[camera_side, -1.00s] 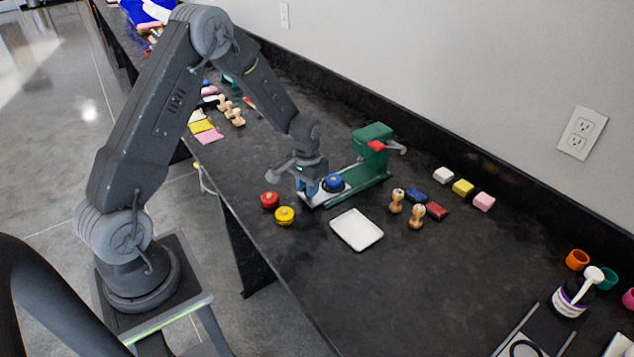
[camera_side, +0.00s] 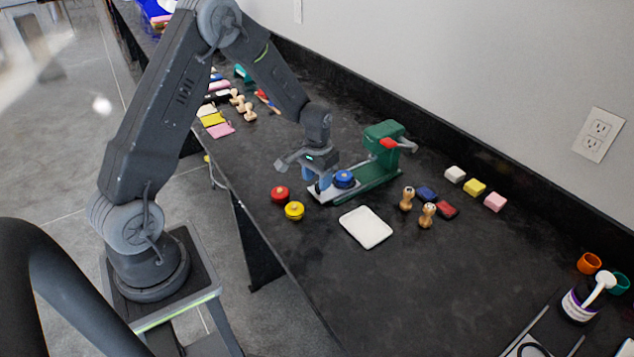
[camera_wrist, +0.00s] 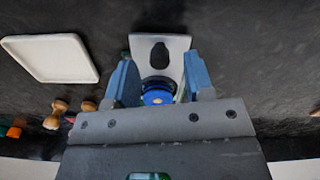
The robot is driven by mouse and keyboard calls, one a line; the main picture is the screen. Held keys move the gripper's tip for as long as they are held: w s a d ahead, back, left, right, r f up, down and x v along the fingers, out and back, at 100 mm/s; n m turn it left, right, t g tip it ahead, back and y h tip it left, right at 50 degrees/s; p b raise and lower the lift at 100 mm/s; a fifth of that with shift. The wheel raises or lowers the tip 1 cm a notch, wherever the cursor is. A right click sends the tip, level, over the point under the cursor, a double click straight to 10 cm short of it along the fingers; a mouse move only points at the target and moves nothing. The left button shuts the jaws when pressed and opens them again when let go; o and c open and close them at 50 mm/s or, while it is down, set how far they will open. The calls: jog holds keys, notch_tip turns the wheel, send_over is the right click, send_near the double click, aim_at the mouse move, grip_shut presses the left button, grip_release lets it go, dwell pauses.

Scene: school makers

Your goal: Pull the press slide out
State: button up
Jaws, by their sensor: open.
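The green press (camera_side: 384,150) stands on the dark bench with its red-marked lever at the top. Its light grey slide (camera_side: 320,193) lies at the end facing my arm, and a round blue piece (camera_side: 344,179) sits on it. In the wrist view, the slide (camera_wrist: 178,45) has a dark teardrop-shaped opening, and the blue piece (camera_wrist: 158,97) is partly hidden by my gripper body. My gripper (camera_side: 315,184) is over the slide's outer end. Its blue fingers (camera_wrist: 160,76) are open, one on each side of the slide; I cannot tell whether they touch it.
A red knob (camera_side: 280,194) and a yellow knob (camera_side: 294,211) stand just left of the slide. A white tray (camera_side: 366,229) lies in front of the press. Wooden stamps (camera_side: 427,215) and coloured blocks (camera_side: 474,187) are to the right. The bench front beyond the tray is clear.

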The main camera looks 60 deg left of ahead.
notch_tip(320, 180, up, 12)
dwell(0.3)
jog(key=s+d+r+m+t, duration=0.1)
jog(key=s+d+r+t, duration=0.1)
jog(key=s+d+r, duration=0.8)
jog(key=s+d+r+t, duration=0.1)
jog(key=s+d+r, duration=0.1)
jog(key=s, duration=0.3)
jog(key=s+d+r+m+t, duration=0.1)
jog(key=s+d+t, duration=0.1)
jog(key=s, duration=0.4)
jog(key=shift+s+d+r+m+t, duration=0.2)
jog(key=shift+d+r+m+t, duration=0.15)
jog(key=shift+d, duration=0.35)
